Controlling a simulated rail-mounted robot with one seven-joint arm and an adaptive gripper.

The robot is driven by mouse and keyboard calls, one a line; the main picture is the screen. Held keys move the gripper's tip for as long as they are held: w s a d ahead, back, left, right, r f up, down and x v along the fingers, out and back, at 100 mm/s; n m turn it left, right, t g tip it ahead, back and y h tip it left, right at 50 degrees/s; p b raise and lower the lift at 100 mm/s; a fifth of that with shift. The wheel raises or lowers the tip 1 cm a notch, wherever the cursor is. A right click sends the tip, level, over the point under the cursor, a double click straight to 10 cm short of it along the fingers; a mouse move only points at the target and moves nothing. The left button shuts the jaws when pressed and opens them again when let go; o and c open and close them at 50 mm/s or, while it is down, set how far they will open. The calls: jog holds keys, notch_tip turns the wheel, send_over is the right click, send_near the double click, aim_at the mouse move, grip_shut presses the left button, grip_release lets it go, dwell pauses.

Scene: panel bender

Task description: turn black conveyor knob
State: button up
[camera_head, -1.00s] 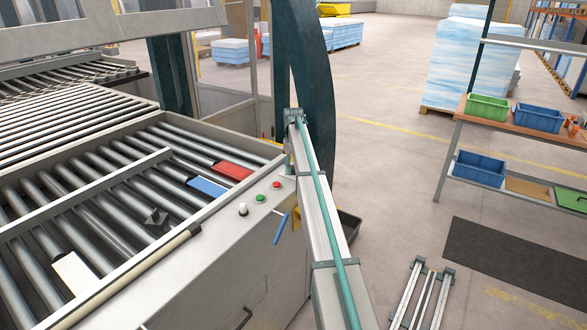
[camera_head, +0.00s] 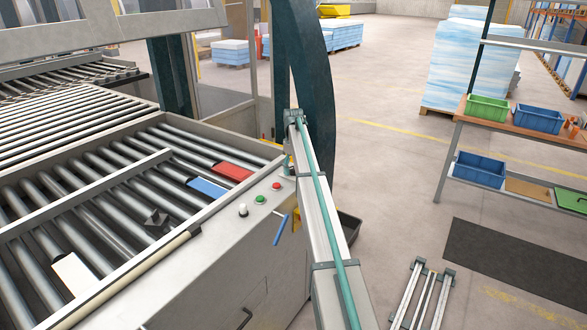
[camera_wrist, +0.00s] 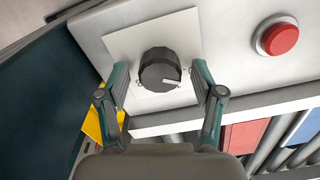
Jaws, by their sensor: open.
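The black conveyor knob (camera_wrist: 160,70) shows in the wrist view, on a pale square plate (camera_wrist: 122,45) fixed to the light grey panel. It is dark, ridged and round, with a light pointer mark at its lower right. My gripper (camera_wrist: 160,72) is open, with one finger on the left of the knob and one on the right. Gaps show between both fingers and the knob in the picture; depth to the panel is hard to judge. I cannot make out the knob in the head view, behind the long grey and teal part.
A red button (camera_wrist: 279,37) sits right of the knob; it also shows in the head view (camera_head: 276,185). A green button (camera_head: 260,199) and a white one (camera_head: 242,209) are nearby. A blue-handled lever (camera_head: 281,229) sticks out below. Rollers (camera_head: 100,225) lie left of the panel.

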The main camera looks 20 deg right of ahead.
notch_tip(320, 180, up, 12)
dwell(0.6)
